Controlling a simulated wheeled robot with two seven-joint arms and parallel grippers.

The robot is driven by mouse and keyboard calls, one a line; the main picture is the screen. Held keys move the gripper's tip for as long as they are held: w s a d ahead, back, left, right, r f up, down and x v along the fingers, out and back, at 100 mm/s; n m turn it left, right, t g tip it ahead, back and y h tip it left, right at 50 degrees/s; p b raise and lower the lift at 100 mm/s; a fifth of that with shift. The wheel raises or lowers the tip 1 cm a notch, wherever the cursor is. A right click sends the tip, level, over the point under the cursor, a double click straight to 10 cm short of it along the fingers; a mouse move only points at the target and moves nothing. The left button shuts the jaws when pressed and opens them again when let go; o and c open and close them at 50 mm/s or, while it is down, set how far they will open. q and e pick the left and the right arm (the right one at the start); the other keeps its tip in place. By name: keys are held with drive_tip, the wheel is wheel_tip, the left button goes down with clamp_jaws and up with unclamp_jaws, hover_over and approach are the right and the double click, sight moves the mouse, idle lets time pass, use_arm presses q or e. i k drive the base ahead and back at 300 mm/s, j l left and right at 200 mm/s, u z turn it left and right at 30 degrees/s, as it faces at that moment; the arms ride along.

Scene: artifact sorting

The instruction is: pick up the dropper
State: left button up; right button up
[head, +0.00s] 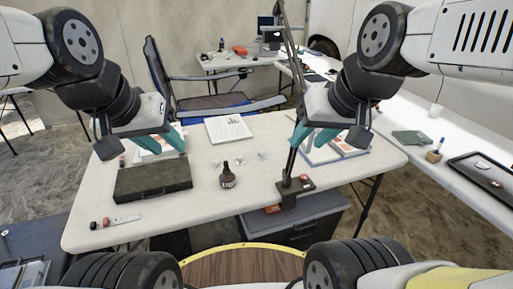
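A small dark brown bottle with a black top (227,177), which looks like the dropper, stands upright on the white table (255,205) near the middle. My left gripper (163,144) hangs above the table to the left of the bottle, over the far side of a dark case. Its teal fingers look spread, with nothing seen between them. My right gripper (313,140) is above the table to the right of the bottle, partly behind a lamp arm. Its teal fingers are apart and look empty. Neither gripper touches the bottle.
A dark flat case (152,181) lies left of the bottle. A lamp's base (295,187) and upright arm (292,120) stand to its right. A scale strip (125,220) is at front left. The table in front is clear.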

sight(227, 170)
drive_tip(key=i+l+u, duration=0.15)
drive_tip(key=l, duration=0.2)
drive_tip(key=i+l+u, duration=0.15)
drive_tip(key=l, duration=0.2)
drive_tip(key=l+u, duration=0.1)
drive_tip(key=l, duration=0.25)
drive_tip(key=i+l+u, duration=0.15)
drive_tip(key=l, duration=0.25)
